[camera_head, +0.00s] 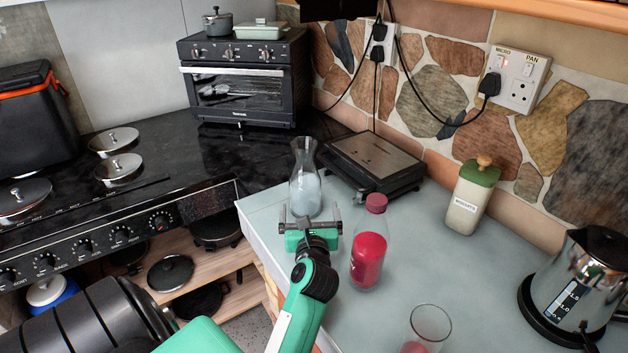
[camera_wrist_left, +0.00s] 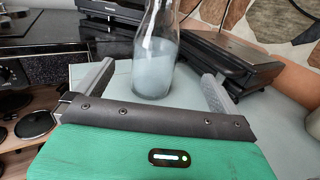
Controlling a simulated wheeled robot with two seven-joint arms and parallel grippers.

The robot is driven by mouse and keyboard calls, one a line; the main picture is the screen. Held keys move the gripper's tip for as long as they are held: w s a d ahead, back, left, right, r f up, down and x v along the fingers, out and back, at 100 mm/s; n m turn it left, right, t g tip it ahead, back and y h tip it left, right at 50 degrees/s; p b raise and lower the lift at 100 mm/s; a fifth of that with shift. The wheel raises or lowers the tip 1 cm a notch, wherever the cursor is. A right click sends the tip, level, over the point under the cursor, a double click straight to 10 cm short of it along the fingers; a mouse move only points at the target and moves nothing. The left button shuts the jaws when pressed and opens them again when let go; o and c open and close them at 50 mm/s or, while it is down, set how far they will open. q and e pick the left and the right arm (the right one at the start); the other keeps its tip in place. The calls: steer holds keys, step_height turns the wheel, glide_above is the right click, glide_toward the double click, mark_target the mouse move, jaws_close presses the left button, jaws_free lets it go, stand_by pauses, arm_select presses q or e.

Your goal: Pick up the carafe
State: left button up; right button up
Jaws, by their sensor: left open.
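A clear glass carafe (camera_head: 305,183) with cloudy pale contents stands upright on the light counter, near its left edge. It also shows in the left wrist view (camera_wrist_left: 156,58), ahead of the gripper and between the lines of its two fingers. My left gripper (camera_head: 310,222) is open and empty, just in front of the carafe on the near side. In the left wrist view its fingers (camera_wrist_left: 152,82) are spread wider than the carafe. The carafe's top is cut off in the wrist view. My right gripper is not in view.
A bottle of red liquid (camera_head: 369,250) stands close to the right of my left gripper. A black grill (camera_head: 372,165) sits right behind the carafe. A glass (camera_head: 428,328), a kettle (camera_head: 575,285) and a green-lidded jar (camera_head: 472,198) stand further right. The stove (camera_head: 110,205) is left.

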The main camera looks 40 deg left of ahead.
mark_target(306, 192)
arm_select(q)
steer(key=p+x, duration=0.1)
steer(key=x, duration=0.5)
steer(key=shift+s+a+r, duration=0.1)
steer(key=shift+a+r, duration=0.05)
steer(key=shift+a, duration=0.1)
steer(key=x, duration=0.2)
steer(key=shift+w+a+f+p, duration=0.25)
steer(key=shift+a+p, duration=0.05)
steer(key=shift+p, duration=0.05)
steer(key=x, duration=0.2)
steer(key=shift+w+a+f, duration=0.15)
steer(key=shift+a+f, duration=0.05)
steer(key=shift+f, duration=0.1)
steer(key=shift+w+a+p, duration=0.25)
steer(key=shift+w+p, duration=0.05)
steer(key=shift+w+a, duration=0.1)
steer(key=c, duration=1.6)
steer(key=shift+c, duration=1)
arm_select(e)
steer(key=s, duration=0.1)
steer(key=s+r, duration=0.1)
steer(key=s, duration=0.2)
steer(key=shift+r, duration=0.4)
arm_select(q)
steer(key=shift+r, duration=0.25)
